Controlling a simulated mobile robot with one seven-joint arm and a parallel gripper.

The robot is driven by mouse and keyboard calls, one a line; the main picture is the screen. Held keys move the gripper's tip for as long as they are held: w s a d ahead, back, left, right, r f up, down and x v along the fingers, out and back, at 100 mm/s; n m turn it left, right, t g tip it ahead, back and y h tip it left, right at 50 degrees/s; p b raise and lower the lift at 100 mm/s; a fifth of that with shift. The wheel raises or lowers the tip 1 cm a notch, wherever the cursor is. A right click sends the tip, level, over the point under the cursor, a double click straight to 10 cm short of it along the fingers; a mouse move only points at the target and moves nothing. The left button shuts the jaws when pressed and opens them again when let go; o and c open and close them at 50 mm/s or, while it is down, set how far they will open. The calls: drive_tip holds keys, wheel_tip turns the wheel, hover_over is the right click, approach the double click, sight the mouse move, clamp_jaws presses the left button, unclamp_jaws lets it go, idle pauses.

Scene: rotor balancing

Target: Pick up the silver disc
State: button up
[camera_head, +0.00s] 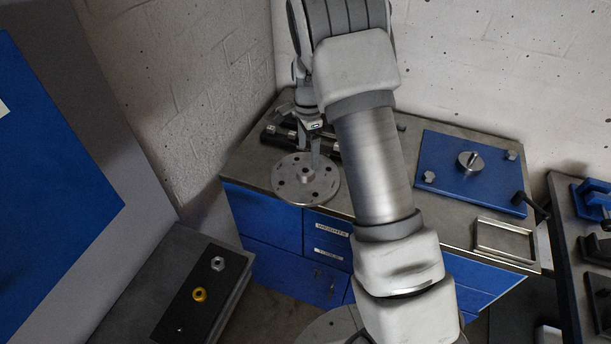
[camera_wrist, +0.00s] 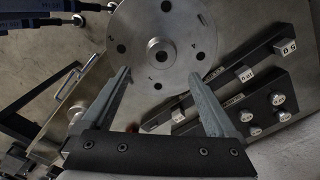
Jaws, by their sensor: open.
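The silver disc (camera_head: 306,187) is a flat round metal plate with a raised centre hub and several small holes. It lies at the left front corner of the workbench in the head view. In the wrist view the disc (camera_wrist: 188,30) is at the top middle, cut off by the frame's edge. My gripper (camera_wrist: 160,82) is open, its two fingers apart below the disc's hub in that view. In the head view my gripper (camera_head: 315,150) is just above and behind the disc. I cannot tell whether a finger touches it.
A blue plate (camera_head: 445,180) with a small metal fitting lies on the bench to the right. A metal tray (camera_head: 503,240) sits at the right front. Black racks with labelled weights (camera_wrist: 265,105) lie beside the disc. A low bench with nuts (camera_head: 200,295) stands at lower left.

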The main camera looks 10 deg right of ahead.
sight(305, 166)
drive_tip(key=shift+a+f+p, duration=0.2)
drive_tip(key=shift+f+p, duration=0.15)
drive_tip(key=shift+f, duration=1.4)
drive_tip(key=shift+a+f+p, duration=0.15)
drive_tip(key=shift+f+p, duration=0.15)
drive_tip(key=shift+f, duration=1.45)
clamp_jaws()
drive_tip(key=shift+w+r, duration=0.15)
